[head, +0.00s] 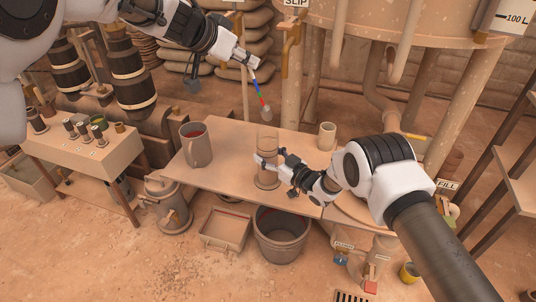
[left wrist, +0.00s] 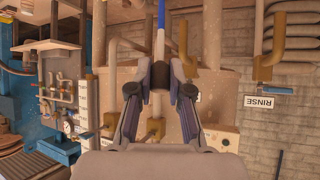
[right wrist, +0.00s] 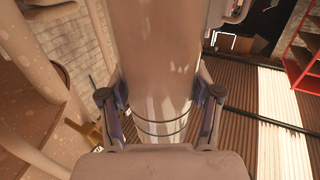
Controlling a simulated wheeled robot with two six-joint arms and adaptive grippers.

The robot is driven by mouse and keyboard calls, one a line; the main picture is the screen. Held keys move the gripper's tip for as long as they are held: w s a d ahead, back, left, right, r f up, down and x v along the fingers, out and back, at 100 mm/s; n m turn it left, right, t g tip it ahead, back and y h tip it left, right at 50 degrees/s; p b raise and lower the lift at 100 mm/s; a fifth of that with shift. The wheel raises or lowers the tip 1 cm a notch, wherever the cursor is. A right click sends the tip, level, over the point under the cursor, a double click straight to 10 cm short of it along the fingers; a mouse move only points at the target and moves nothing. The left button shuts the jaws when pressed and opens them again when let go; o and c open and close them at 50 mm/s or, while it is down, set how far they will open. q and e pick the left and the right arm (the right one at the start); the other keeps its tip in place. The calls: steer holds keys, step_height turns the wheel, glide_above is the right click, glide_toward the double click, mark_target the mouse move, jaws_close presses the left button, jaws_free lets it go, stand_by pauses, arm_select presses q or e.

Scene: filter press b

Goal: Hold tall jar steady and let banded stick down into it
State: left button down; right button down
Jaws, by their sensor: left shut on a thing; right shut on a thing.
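The tall jar (head: 267,145) is a clear cylinder standing upright on the tan table. My right gripper (head: 262,168) is shut around its lower part; in the right wrist view the jar (right wrist: 155,60) fills the space between the fingers. The banded stick (head: 260,90) has white, blue, green and red bands and a dull, wider lower end. It hangs slightly tilted above the jar, its lower end just over the mouth and apart from it in the picture. My left gripper (head: 251,64) is shut on its upper end. The left wrist view shows the stick (left wrist: 161,40) between the fingertips.
A mug (head: 197,148) with reddish contents stands left of the jar, and a small cup (head: 327,136) stands right of it. A grey bucket (head: 281,240) is below the table's front edge. Large vessel legs and pipes rise behind the table.

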arm_select(q)
steer(key=c, duration=1)
jaws_free()
steer(key=v, duration=1.2)
arm_select(e)
steer(key=shift+c, duration=0.8)
jaws_free()
